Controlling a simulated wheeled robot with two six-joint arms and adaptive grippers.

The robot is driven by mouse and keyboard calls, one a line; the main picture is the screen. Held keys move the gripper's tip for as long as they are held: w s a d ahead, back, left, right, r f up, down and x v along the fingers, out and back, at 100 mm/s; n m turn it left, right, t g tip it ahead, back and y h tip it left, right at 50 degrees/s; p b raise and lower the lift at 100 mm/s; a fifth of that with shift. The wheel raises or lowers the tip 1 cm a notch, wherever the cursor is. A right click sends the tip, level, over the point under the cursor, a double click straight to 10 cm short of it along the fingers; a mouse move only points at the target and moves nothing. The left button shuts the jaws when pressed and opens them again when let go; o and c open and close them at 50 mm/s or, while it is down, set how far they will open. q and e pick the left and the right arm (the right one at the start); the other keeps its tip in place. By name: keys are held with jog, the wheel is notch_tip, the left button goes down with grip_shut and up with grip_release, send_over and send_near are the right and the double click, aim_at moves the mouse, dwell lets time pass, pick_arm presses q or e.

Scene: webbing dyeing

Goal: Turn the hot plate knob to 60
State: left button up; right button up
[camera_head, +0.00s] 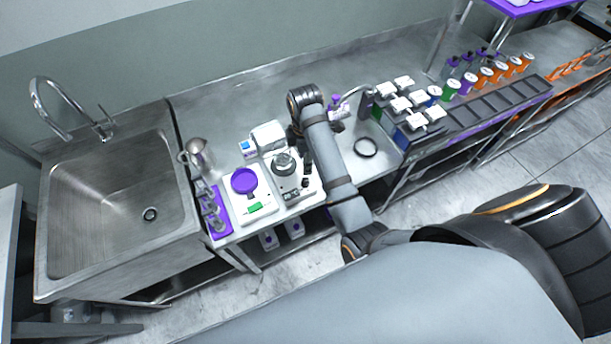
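The hot plate (293,195) is a white unit on the steel counter, in the middle of the head view. A round metallic vessel (284,162) sits on top of it. Small dark controls (304,184) show along its front edge; which one is the knob and its setting are too small to read. My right arm reaches in from the right and bends down over the hot plate's right side. My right gripper (307,168) is just above the hot plate near these controls; its fingers are too small and partly hidden to judge opening or contact. My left gripper is out of view.
Left of the hot plate stand a white device with a purple disc (244,181), a purple rack (215,217), a metal jug (198,157) and a sink (110,205). A white box (268,137) is behind. A black ring (365,147) and several bottles lie to the right.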

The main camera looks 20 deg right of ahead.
aim_at(306, 180)
notch_tip(306, 180, down, 10)
jog(key=shift+r+p, duration=0.15)
jog(key=shift+p, duration=1)
jog(key=shift+f, duration=0.5)
grip_shut()
